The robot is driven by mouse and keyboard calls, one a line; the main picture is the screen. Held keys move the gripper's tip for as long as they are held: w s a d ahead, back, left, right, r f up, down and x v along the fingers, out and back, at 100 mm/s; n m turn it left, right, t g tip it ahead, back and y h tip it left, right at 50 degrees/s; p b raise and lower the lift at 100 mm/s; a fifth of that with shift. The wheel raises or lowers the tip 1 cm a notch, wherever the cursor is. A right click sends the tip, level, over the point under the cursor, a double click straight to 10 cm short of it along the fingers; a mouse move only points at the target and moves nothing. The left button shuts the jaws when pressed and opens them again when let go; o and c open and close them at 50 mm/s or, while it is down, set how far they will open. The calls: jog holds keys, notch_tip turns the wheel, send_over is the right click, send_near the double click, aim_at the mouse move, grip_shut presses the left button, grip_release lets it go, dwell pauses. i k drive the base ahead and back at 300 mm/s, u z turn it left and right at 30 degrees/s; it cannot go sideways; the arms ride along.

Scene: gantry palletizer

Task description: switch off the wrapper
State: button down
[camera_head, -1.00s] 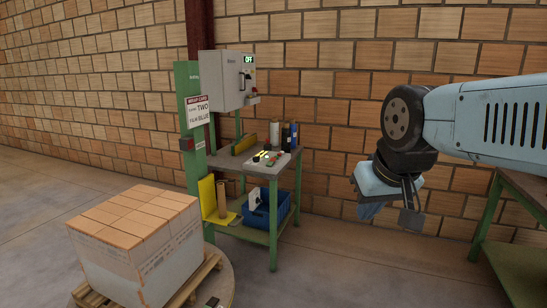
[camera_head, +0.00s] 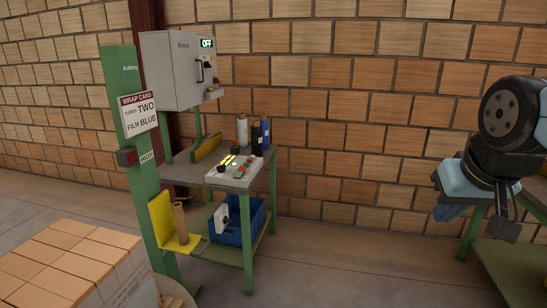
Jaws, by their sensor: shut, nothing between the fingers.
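A grey control cabinet (camera_head: 168,72) is mounted above the green bench at left. Its small display (camera_head: 208,43) shows "OFF" in green, with a dark handle (camera_head: 199,70) on its front. A pale control panel (camera_head: 232,174) with a black knob, lit yellow strips and red and green buttons lies on the bench. A green post (camera_head: 127,90) carries a card (camera_head: 138,114) reading "WRAP CARD", turns TWO, film BLUE. My gripper (camera_head: 480,218) hangs at the far right, shut and empty, well apart from cabinet and panel.
A stack of brown-topped cartons (camera_head: 65,262) stands at lower left, near the post. Another green table is at right. The floor between is clear.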

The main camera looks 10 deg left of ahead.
aim_at(240, 172)
jog(key=u, duration=0.25)
jog(key=i, duration=0.95)
jog(key=u, duration=0.7)
